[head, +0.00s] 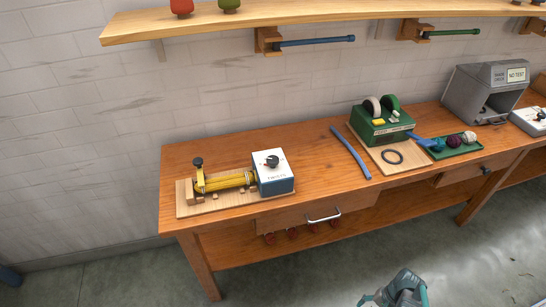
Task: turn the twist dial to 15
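The twist dial (272,161) is a small black knob on the sloped white face of a blue-and-white box (275,184). The box sits on a wooden board at the left part of the workbench, joined to a yellow skein (226,181) stretched to its left. The dial's numbers and pointer are too small to read. My gripper (378,299) is at the bottom edge, in front of the bench and well away from the dial. It is cut off by the frame, so whether it is open or shut does not show.
The wooden bench (215,149) has free room behind the box. A blue strip (350,152) lies mid-bench. A green machine (381,122), a green tray (455,151) with wool balls and a grey box (485,92) stand to the right. A drawer handle (323,217) sticks out in front.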

